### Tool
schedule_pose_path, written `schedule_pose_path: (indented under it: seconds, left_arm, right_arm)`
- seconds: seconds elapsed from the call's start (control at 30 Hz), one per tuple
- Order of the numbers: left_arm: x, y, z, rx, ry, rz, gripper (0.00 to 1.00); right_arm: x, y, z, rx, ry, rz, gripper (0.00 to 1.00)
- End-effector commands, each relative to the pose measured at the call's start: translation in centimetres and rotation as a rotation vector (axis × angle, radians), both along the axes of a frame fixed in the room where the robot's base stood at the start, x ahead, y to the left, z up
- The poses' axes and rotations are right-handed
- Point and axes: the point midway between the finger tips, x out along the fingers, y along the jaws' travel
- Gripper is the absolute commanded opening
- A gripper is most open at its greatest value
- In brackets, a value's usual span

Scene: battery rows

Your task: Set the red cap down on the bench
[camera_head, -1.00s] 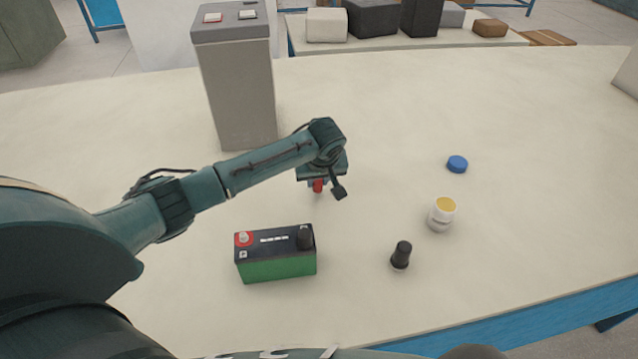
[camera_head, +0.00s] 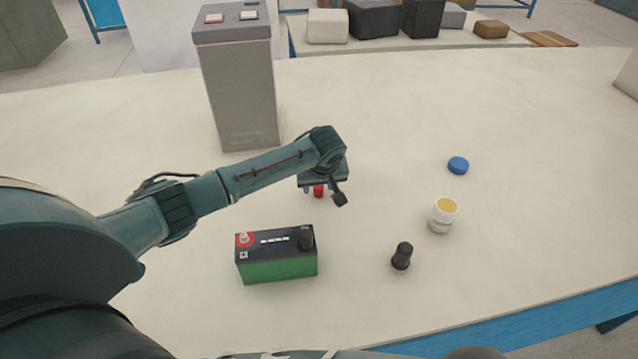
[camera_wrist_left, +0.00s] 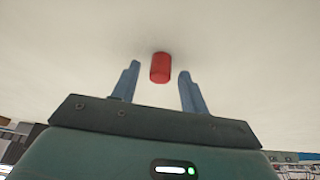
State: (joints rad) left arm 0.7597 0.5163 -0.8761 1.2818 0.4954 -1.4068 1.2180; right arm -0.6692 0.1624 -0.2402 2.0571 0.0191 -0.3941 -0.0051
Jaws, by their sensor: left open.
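The red cap (camera_head: 318,191) is on the bench (camera_head: 390,120) just below my left gripper (camera_head: 318,188). In the left wrist view the red cap (camera_wrist_left: 160,67) appears between and slightly past the two blue fingertips of my left gripper (camera_wrist_left: 158,70). The fingers are open, with a gap on each side of the cap. The gripper's upper body partly covers the cap in the head view. My right gripper does not show.
A green and black battery (camera_head: 276,255) with a red ring terminal stands in front of the arm. A tall grey box (camera_head: 240,95) stands behind. To the right are a black cap piece (camera_head: 402,256), a white bottle with yellow top (camera_head: 442,216) and a blue cap (camera_head: 458,165).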

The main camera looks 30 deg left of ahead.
Motion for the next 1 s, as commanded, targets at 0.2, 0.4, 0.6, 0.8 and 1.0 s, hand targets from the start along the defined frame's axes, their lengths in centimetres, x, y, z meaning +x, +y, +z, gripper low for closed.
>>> schedule_pose_path:
  seconds: [0.2,0.4,0.6,0.8,1.0]
  left_arm:
    - [-0.4,-0.3,1.7,-0.001,-0.002,-0.001,0.44]
    - [-1.6,-1.4,5.7,-0.002,-0.004,-0.002,0.44]
    - [-2.8,-2.3,9.3,-0.001,-0.002,-0.001,0.44]
    - [-3.5,-2.7,11.2,-0.001,-0.001,0.001,0.44]
    - [-3.6,-2.8,11.5,-0.001,0.001,0.001,0.44]
  right_arm:
    - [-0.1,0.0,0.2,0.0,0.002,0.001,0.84]
    - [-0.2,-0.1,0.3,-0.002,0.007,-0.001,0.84]
    - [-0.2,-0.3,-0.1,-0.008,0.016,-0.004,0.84]
    - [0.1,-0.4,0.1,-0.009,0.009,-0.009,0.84]
    - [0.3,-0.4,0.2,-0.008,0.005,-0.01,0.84]
